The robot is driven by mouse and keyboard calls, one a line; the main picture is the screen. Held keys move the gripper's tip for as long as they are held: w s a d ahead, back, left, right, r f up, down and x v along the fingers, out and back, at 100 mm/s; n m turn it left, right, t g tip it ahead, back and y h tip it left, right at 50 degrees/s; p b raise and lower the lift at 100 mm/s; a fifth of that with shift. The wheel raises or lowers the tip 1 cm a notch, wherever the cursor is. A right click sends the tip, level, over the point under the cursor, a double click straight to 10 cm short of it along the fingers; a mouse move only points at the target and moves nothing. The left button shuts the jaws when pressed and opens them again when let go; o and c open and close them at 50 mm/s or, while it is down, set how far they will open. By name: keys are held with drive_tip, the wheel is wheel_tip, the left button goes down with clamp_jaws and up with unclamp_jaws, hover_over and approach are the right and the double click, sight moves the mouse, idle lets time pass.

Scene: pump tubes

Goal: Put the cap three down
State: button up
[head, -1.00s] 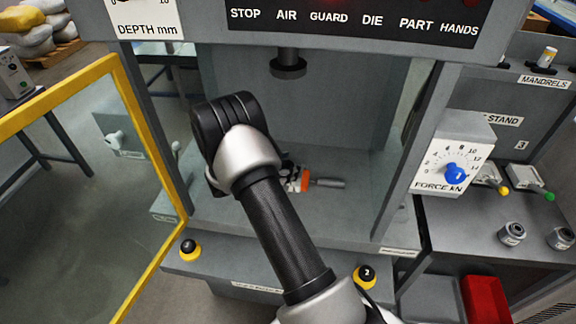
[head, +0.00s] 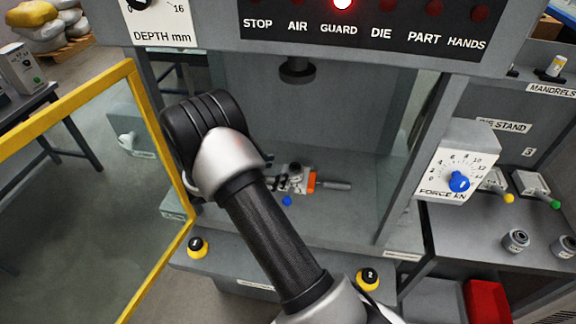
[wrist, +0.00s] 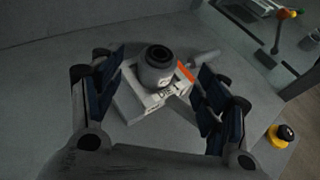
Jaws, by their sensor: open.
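In the wrist view a grey round cap-like cylinder (wrist: 156,66) with a dark hole in its top stands upright on a pale, lettered block (wrist: 150,98). I cannot read a three on it. My gripper (wrist: 150,105) is open, with one dark finger on each side of the cylinder and block. Gaps show between fingers and cylinder, and nothing is held. In the head view the block (head: 296,178) with its orange part (head: 311,182) sits on the press bed, right of my arm. My arm hides most of the gripper there.
A dark ram (head: 297,70) hangs above the bed. The yellow-framed guard door (head: 65,105) stands open at left. Two more grey cylinders (head: 516,240) (head: 562,247) stand on the right bench near a red bin (head: 487,301). Bare bed (head: 340,215) lies in front of the block.

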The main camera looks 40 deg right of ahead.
drive_tip(key=s+a+r+m+g+y, duration=0.1)
drive_tip(key=s+a+r+m+y, duration=0.2)
drive_tip(key=s+a+r+m, duration=0.35)
drive_tip(key=s+a+r+m+y, duration=0.35)
drive_tip(key=s+r, duration=0.35)
drive_tip(key=r, duration=0.5)
drive_tip(key=s+a+r+m+t+y, duration=0.2)
drive_tip(key=s+a+m+y, duration=0.1)
drive_tip(key=s+a, duration=0.3)
drive_tip(key=s+a+r+m+t+y, duration=0.3)
drive_tip(key=s+a+m+y, duration=0.1)
drive_tip(key=s+a, duration=0.3)
drive_tip(key=shift+s+a+r+m+t, duration=0.15)
drive_tip(key=shift+s+a+m+t, duration=0.15)
drive_tip(key=shift+s+m, duration=0.15)
drive_tip(key=shift+c, duration=0.5)
